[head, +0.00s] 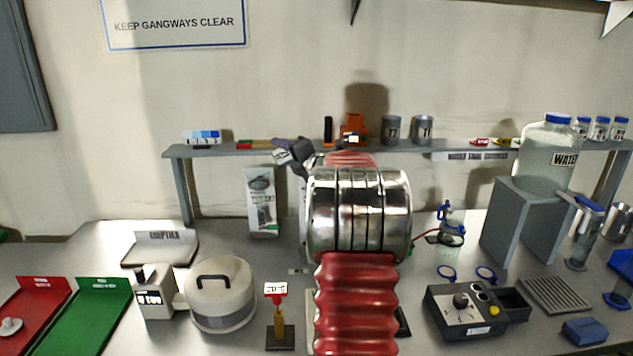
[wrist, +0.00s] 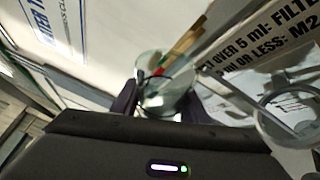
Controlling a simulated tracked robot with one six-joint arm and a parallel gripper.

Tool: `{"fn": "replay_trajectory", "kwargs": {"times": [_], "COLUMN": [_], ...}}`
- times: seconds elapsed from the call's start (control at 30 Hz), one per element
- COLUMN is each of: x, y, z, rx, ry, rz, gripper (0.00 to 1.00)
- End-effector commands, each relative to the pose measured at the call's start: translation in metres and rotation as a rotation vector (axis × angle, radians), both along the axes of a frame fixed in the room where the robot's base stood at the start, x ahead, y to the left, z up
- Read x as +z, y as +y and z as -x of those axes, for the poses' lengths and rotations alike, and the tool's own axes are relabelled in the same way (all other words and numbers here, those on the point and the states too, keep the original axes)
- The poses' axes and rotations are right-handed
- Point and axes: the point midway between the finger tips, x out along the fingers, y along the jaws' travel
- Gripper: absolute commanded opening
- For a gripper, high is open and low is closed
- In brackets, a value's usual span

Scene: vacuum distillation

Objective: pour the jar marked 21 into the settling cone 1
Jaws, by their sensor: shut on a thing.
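My gripper (wrist: 158,98) is shut on a clear, round glass jar (wrist: 166,88) in the wrist view, with a dark finger on each side. No number is readable on it, and I see no liquid level clearly. In the head view my gripper (head: 293,153) shows in part as dark grey shapes left of my arm, in front of the shelf; the jar cannot be made out there. I cannot identify settling cone 1 in either view. My arm hides the middle of the bench. A clear rounded glass rim (wrist: 288,112) stands at the right of the wrist view; I cannot tell what it belongs to.
A shelf (head: 470,147) runs along the back. A water bottle (head: 547,150) stands on a grey stand (head: 505,225) at right. A green tray (head: 90,318) lies left.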

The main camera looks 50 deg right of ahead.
Motion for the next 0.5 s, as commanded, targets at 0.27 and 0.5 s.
{"fn": "replay_trajectory", "kwargs": {"times": [0.27,0.5], "x": [0.0019,0.003], "y": [0.0,0.0], "z": [0.0,0.0], "rx": [0.0,0.0], "ry": [-0.012,-0.022], "rz": [-0.015,-0.029], "gripper": [0.12,0.12]}}
